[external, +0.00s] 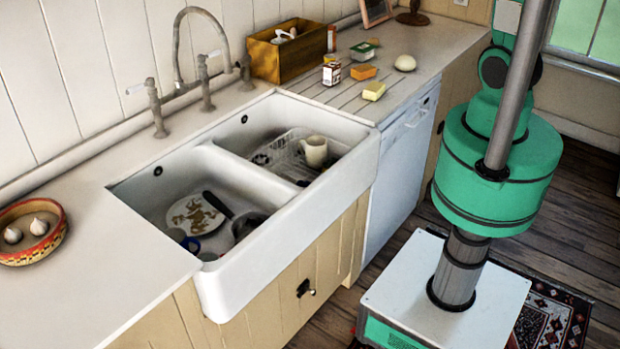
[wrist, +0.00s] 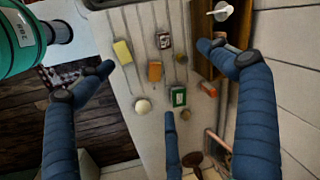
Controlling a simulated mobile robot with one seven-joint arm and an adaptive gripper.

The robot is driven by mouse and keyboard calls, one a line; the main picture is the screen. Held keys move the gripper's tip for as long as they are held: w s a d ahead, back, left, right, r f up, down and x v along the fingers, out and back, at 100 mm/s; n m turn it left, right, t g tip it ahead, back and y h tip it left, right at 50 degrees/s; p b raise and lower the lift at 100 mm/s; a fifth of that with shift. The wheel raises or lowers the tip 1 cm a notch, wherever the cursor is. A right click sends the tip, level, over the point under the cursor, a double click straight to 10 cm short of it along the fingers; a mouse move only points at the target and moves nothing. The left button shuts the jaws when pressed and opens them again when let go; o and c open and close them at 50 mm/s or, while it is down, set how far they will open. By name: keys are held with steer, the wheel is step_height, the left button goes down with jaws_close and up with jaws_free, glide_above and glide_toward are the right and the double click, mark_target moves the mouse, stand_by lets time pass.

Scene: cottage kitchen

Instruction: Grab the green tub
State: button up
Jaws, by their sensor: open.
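The green tub (external: 362,51) stands on the countertop at the back of the external view, among several small food items. In the wrist view the green tub (wrist: 178,96) shows a dark green top with a pale patch, just above the tip of the middle finger in the picture. My gripper (wrist: 155,60) is open, its blue fingers spread wide over the counter with nothing held between them. The tub lies within the span of the fingers in the picture, but the height gap is hard to judge. The external view does not show my gripper.
Near the tub are an orange block (external: 363,71), a yellow block (external: 374,90), a small carton (external: 331,73) and a whitish round item (external: 405,62). A wooden box (external: 290,50) and a picture frame (external: 376,12) stand by the wall. A double sink (external: 240,170) is nearer.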

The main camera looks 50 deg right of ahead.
steer(key=w+d+f+m+p, duration=0.2)
steer(key=w+d+f+m, duration=0.15)
steer(key=w+d, duration=0.45)
steer(key=m+g+y+p, duration=0.1)
steer(key=m+y+p, duration=0.25)
steer(key=m, duration=0.25)
glide_above(364, 46)
steer(key=a, duration=0.3)
step_height(364, 46, down, 15)
steer(key=s+d+f+m+p, duration=0.1)
steer(key=d+f+m, duration=0.2)
steer(key=d+f, duration=0.5)
steer(key=shift+d+f+p, duration=0.3)
steer(key=shift+f+p, duration=0.05)
steer(key=shift+f, duration=0.45)
steer(key=shift+m, duration=0.25)
steer(key=shift+p+x, duration=0.35)
steer(key=shift+x, duration=3.95)
steer(key=shift+s+a+f, duration=0.1)
steer(key=shift+s+a, duration=0.1)
steer(key=shift+p+x, duration=0.4)
steer(key=shift+x, duration=2.05)
